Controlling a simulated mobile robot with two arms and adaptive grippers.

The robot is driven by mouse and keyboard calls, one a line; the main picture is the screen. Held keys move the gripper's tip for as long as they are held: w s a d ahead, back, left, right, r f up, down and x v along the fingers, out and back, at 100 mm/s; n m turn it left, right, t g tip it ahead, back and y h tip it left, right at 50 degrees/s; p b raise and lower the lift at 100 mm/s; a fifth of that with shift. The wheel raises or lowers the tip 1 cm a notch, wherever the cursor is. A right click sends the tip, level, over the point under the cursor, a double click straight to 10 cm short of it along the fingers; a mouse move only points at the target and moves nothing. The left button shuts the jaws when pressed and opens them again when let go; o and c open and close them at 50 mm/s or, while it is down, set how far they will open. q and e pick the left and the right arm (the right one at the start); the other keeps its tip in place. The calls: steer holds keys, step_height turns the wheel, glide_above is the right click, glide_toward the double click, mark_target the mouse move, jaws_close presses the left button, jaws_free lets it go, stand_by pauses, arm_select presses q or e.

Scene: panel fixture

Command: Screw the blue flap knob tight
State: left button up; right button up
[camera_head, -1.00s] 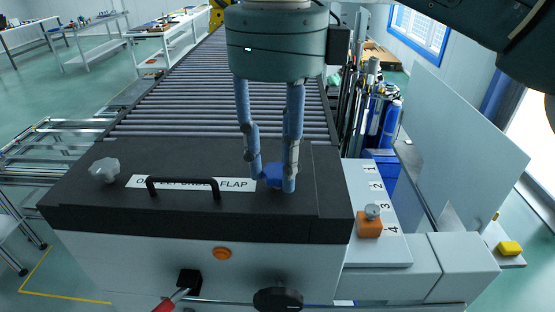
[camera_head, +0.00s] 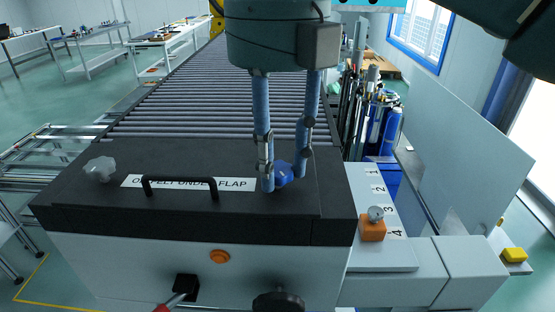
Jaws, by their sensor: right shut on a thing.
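The blue knob (camera_head: 284,172) sits on the right part of the dark flap (camera_head: 240,202), which lies flat and closed on the panel fixture. My right gripper (camera_head: 283,182) reaches down from above with its two blue-grey fingers on either side of the knob, shut on it. The fingers hide part of the knob's left and right sides. A grey knob (camera_head: 100,169) sits on the flap's left end. My left gripper is not in view.
A black handle (camera_head: 180,186) and a white label stand on the flap. An orange button (camera_head: 219,256) and a black round knob (camera_head: 279,301) are on the front. A numbered panel with an orange block (camera_head: 373,230) is at the right. A roller conveyor (camera_head: 200,105) runs behind.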

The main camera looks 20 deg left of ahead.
mark_target(278, 168)
steer(key=m+b, duration=0.1)
steer(key=m, duration=0.4)
steer(key=shift+r, duration=0.1)
steer(key=shift+m, duration=0.4)
steer(key=o, duration=1.2)
steer(key=shift+r, duration=3.7)
